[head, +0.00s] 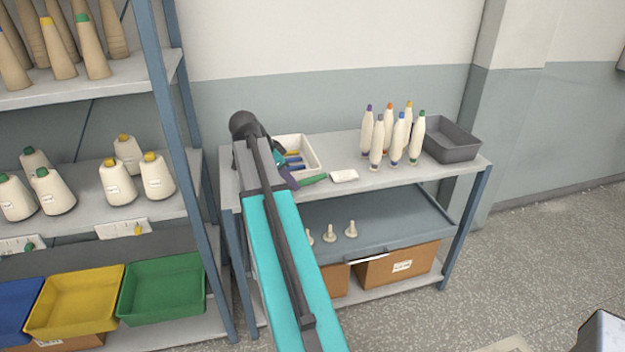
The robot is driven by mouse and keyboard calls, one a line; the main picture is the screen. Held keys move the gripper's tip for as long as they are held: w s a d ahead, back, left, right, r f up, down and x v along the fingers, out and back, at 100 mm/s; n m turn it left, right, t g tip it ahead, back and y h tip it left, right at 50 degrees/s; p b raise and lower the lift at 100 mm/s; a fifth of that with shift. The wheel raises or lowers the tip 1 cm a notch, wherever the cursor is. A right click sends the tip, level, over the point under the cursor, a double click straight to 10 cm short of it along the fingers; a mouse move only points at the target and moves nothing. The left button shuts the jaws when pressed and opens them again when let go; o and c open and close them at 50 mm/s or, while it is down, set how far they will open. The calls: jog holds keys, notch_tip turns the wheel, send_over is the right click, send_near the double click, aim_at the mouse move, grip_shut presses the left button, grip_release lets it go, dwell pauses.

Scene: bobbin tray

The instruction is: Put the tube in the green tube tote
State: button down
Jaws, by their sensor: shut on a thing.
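The green tube tote (162,290) stands at the lower left, at the right end of a row of coloured totes, and looks empty. A short green tube (314,180) shows at the front left of the grey side table. My gripper (290,178) is just left of it, at the end of my teal arm, largely hidden behind the arm. It appears shut on the green tube's left end. Its fingertips are too small to make out.
A white tray (312,154) with yellow and blue tubes sits close behind my gripper. A white block (344,176), several full bobbins (376,142) and a grey bin (451,138) stand to the right. A blue rack post (185,170) rises between the table and the totes.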

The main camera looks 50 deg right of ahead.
jog(key=w+a+n+t+y, duration=0.2)
jog(key=w+a+n, duration=0.3)
jog(key=a, duration=1)
jog(key=w+a+r+n+t+y, duration=0.1)
jog(key=w+a+n+t, duration=0.2)
jog(key=a+n, duration=0.6)
jog(key=w+a+n+t+y+b, duration=0.1)
jog(key=w+a+n, duration=0.6)
jog(key=a, duration=1.5)
jog(key=shift+a+r+n+t+y, duration=0.3)
jog(key=shift+r+n+t+y, duration=0.15)
jog(key=shift+t+y, duration=0.45)
jog(key=shift+s+f, duration=0.1)
